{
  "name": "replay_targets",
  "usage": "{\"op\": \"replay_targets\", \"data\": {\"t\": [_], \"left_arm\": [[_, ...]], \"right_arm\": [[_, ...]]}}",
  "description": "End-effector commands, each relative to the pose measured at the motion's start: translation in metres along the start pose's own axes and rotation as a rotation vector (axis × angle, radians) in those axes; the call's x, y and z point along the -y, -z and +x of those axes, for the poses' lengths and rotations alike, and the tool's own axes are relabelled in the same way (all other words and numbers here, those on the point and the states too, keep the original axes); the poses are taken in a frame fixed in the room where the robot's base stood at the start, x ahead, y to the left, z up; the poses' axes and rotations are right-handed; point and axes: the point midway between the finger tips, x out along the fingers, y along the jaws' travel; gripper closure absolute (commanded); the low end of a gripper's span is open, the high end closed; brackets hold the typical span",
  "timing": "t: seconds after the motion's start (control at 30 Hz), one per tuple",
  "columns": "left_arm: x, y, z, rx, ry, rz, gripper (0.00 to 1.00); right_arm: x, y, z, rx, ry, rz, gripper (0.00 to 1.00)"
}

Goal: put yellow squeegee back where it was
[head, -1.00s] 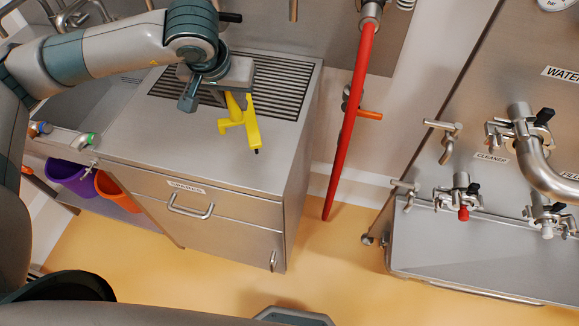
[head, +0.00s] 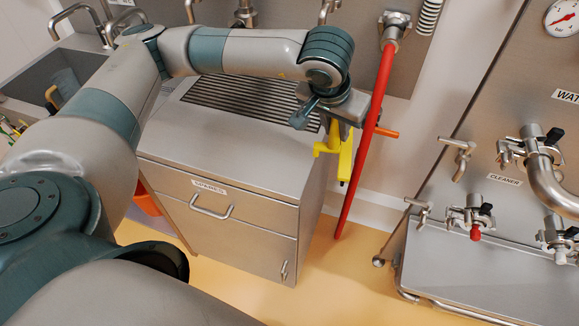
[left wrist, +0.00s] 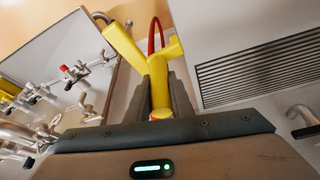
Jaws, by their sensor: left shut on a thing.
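The yellow squeegee (head: 346,159) hangs from my left gripper (head: 335,118) in the head view, at the right edge of the steel cabinet. The gripper is shut on it. In the left wrist view the squeegee (left wrist: 158,80) stands between the two dark fingers (left wrist: 162,92), with a yellow arm reaching up to the left. The red hose (head: 366,120) runs just to the right of the squeegee in the head view; I cannot tell whether they touch. My right gripper is not in view.
The steel cabinet (head: 230,165) has a grooved drain panel (head: 235,100) on top and a drawer handle (head: 212,212). An orange valve handle (head: 386,132) is close to the squeegee. A steel tank with valves (head: 480,255) stands right. The yellow floor between is clear.

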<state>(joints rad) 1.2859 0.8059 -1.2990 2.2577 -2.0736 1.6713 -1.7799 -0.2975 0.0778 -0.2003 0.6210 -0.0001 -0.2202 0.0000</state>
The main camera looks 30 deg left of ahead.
Motion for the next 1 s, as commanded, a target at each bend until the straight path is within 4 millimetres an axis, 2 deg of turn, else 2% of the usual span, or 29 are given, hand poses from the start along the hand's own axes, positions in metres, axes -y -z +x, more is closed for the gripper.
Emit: {"op": "replay_targets", "data": {"t": [0.27,0.7,1.0], "left_arm": [[-0.002,0.0,-0.004,0.0,0.003,-0.011,1.0],[-0.014,-0.01,-0.05,-0.001,0.081,-0.203,1.0],[-0.013,-0.011,-0.053,-0.002,0.089,-0.217,1.0]], "right_arm": [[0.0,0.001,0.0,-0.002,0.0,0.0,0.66],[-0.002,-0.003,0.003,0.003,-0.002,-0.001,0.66],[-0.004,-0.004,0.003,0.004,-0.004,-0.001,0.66]]}}
